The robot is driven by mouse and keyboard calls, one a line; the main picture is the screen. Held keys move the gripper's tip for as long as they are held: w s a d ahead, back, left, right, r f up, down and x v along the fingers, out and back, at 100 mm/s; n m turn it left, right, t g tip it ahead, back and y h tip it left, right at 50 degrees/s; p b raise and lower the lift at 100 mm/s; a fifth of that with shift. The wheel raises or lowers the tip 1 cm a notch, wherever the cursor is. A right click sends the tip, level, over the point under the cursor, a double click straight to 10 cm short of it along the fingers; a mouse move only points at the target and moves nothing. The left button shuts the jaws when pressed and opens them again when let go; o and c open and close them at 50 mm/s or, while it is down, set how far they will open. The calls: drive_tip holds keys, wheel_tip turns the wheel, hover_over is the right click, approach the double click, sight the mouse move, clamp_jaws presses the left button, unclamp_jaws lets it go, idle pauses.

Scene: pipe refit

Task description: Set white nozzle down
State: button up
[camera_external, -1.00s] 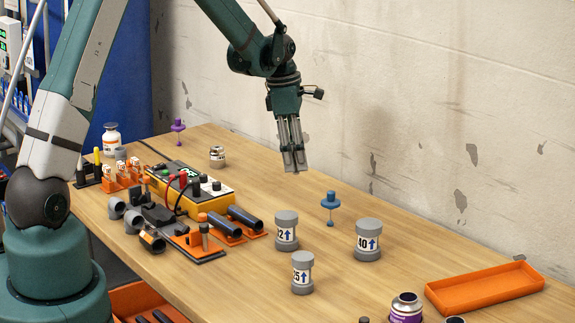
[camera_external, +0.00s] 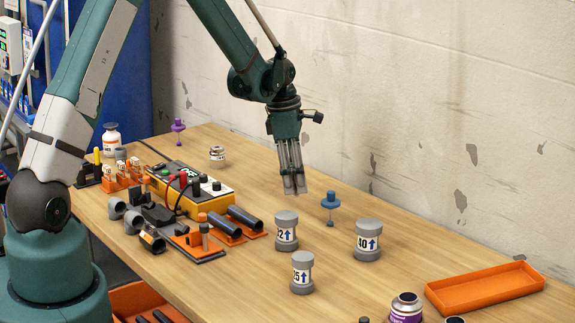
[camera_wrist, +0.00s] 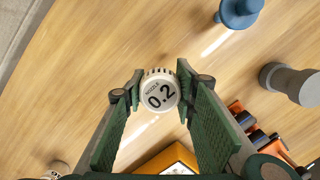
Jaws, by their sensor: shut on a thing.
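The white nozzle (camera_wrist: 160,92), marked "NOZZLE 0.2", sits between the fingertips of my gripper (camera_wrist: 158,90) in the wrist view. My gripper is shut on it. In the external view my gripper (camera_external: 294,190) points down over the table, behind the grey-capped cylinders and left of the blue peg. The nozzle is too small or hidden to make out there. I cannot tell whether it touches the wood.
A blue peg (camera_external: 330,205) and grey-capped cylinders (camera_external: 286,232) (camera_external: 367,241) (camera_external: 302,273) stand nearby. A yellow meter (camera_external: 190,190) lies to the left. An orange tray (camera_external: 484,287) is at right. Bare table (camera_external: 262,172) lies around my gripper.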

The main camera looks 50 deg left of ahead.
sight(296, 194)
drive_tip(key=shift+f, duration=1.6)
drive_tip(key=shift+f+b, duration=0.15)
drive_tip(key=shift+b, duration=0.15)
drive_tip(key=o, duration=0.8)
drive_tip(key=r, duration=0.4)
drive_tip(key=s+r+p, duration=0.1)
drive_tip(key=r, duration=0.3)
drive_tip(key=a+r, duration=0.1)
drive_tip(key=r, duration=0.3)
drive_tip(key=shift+s+a+r+p, duration=0.1)
drive_tip(key=shift+s+p, duration=0.05)
drive_tip(key=shift+p, duration=0.15)
